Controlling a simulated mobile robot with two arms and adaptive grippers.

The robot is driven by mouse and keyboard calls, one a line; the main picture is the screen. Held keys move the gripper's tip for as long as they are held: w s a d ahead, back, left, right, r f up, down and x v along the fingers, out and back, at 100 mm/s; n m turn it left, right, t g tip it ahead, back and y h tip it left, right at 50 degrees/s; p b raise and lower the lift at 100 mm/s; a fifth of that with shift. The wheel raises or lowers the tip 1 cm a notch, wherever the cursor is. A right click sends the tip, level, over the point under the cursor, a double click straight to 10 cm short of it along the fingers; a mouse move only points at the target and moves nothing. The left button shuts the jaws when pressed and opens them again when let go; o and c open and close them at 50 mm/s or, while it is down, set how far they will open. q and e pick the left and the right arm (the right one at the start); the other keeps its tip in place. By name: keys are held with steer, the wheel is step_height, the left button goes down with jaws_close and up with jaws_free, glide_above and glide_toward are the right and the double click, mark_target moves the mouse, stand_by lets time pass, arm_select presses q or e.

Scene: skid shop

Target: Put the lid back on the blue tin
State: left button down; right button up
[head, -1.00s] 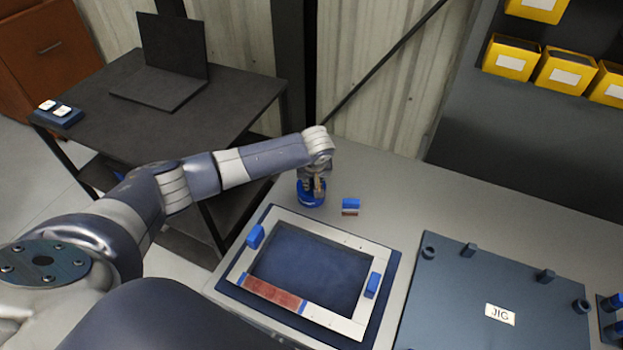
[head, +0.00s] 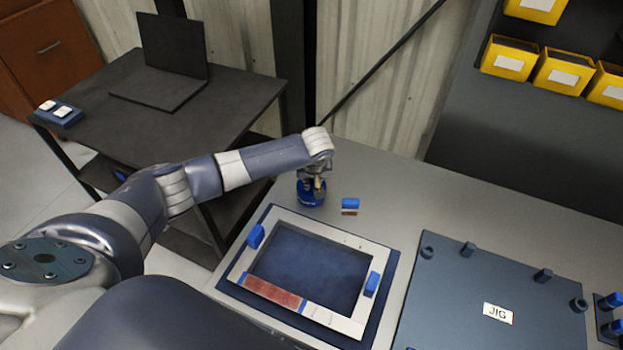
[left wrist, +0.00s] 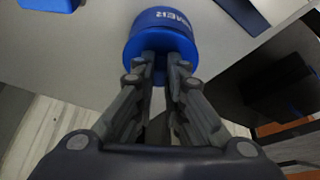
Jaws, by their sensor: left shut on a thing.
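The blue tin (head: 311,198) stands upright on the grey bench near its far left edge. Its side lettering (left wrist: 162,16) shows upside down in the left wrist view. The wider blue lid (left wrist: 148,43) lies across the tin's top, lined up with it; I cannot tell whether it is fully seated. My left gripper (head: 318,186) is above the tin, and its fingers in the left wrist view (left wrist: 160,62) are closed on a blue grip part of the lid. My right gripper is in neither view.
A small blue block (head: 350,203) is just right of the tin. A pale frame (head: 318,231) with blue handles lies in front, beside a dark jig plate (head: 470,300). A black table (head: 215,110) with a laptop stands left. The bench behind the jig is clear.

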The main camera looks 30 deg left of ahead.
arm_select(q)
steer(key=shift+f+p, duration=0.15)
steer(key=shift+p, duration=0.15)
stand_by(0.4)
steer(key=shift+p, duration=0.35)
stand_by(0.4)
stand_by(0.3)
steer(key=c, duration=1.6)
jaws_free()
steer(key=shift+o, duration=0.2)
steer(key=o, duration=0.5)
